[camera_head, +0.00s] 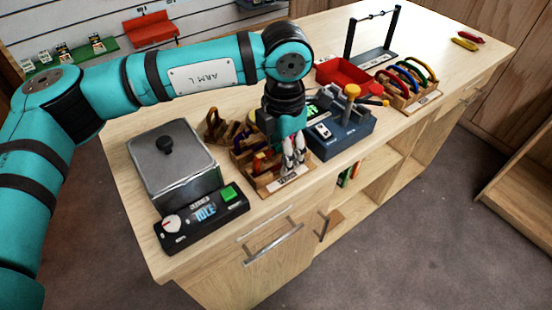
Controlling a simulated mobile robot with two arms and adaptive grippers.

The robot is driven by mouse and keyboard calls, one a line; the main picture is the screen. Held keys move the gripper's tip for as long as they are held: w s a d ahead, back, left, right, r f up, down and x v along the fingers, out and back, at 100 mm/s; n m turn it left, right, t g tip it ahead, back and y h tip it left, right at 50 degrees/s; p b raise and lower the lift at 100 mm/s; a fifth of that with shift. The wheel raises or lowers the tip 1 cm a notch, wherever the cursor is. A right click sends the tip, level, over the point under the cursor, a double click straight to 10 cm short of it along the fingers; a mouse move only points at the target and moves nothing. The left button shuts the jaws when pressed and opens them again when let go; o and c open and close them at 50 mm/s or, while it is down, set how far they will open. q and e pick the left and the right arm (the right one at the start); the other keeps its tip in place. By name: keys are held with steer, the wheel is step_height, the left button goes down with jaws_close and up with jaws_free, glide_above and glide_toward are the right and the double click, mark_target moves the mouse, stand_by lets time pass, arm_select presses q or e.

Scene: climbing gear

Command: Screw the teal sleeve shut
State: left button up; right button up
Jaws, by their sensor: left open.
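My left arm reaches in from the left, and its gripper (293,163) points down over the front of a wooden rack (288,183) on the bench. The gripper is open, its fingers close together in the picture and near the rack's labelled front edge. I cannot pick out the teal sleeve; the gripper and wrist cover part of the rack. My right gripper is not in view.
A dark blue device (343,135) with a yellow knob is close on the right. Beyond are a red tray (343,74), a second carabiner rack (408,84) and a black stand (374,57). The far right bench top is mostly clear.

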arm_select(q)
steer(key=shift+s+d, duration=0.35)
steer(key=shift+s, duration=0.2)
steer(key=shift+r, duration=0.1)
steer(key=shift+r+p, duration=0.4)
steer(key=shift+r, duration=0.9)
steer(key=shift+w, duration=0.1)
steer(key=shift+w+a+b, duration=0.35)
steer(key=shift+w+a, duration=0.5)
steer(key=shift+w, duration=0.2)
steer(key=shift+f, duration=0.1)
steer(key=shift+w+d+f+b, duration=0.1)
steer(key=shift+d+f+b, duration=0.05)
steer(key=shift+f+b, duration=1.25)
